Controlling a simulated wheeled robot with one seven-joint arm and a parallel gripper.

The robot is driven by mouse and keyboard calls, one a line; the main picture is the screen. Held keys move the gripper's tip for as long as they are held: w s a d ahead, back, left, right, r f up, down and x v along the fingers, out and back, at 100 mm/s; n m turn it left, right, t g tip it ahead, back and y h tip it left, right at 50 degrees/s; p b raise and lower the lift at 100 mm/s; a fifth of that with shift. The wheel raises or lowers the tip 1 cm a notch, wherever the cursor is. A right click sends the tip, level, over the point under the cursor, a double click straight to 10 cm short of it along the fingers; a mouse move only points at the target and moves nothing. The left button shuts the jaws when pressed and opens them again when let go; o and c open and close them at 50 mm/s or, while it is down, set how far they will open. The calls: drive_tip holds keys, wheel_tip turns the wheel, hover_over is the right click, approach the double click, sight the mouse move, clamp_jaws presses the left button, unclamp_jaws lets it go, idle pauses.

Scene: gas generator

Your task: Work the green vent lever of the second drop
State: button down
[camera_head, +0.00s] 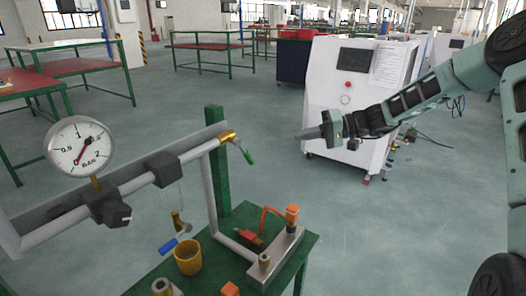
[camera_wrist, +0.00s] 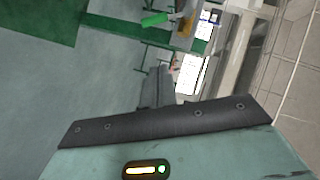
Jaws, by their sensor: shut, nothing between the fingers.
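The green vent lever (camera_head: 248,156) slants down and to the right from a brass valve (camera_head: 228,136) at the end of the grey pipe. It also shows near the top of the wrist view (camera_wrist: 156,19), beside the brass fitting (camera_wrist: 185,24). My gripper (camera_head: 297,135) is shut and empty. In the head view it is to the right of the lever, apart from it, pointing left. In the wrist view the closed fingers (camera_wrist: 157,85) point up the picture, with the lever beyond their tips.
A pressure gauge (camera_head: 80,147) stands on the pipe at left. A blue lever (camera_head: 175,243) hangs below the pipe, by a brass cup (camera_head: 188,258). The green post (camera_head: 215,160) rises behind the vent valve. A white cabinet (camera_head: 345,75) stands behind my gripper. Open floor surrounds the stand.

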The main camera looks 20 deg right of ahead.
sight(245, 153)
drive_tip(key=s+f+p+x, duration=0.1)
drive_tip(key=s+x, duration=0.1)
drive_tip(key=x, duration=1)
drive_tip(key=shift+a, duration=0.6)
drive_tip(key=shift+f, duration=0.2)
drive_tip(key=shift+a+f+b, duration=0.1)
drive_tip(key=shift+f+b, duration=0.05)
drive_tip(key=shift+b, duration=0.15)
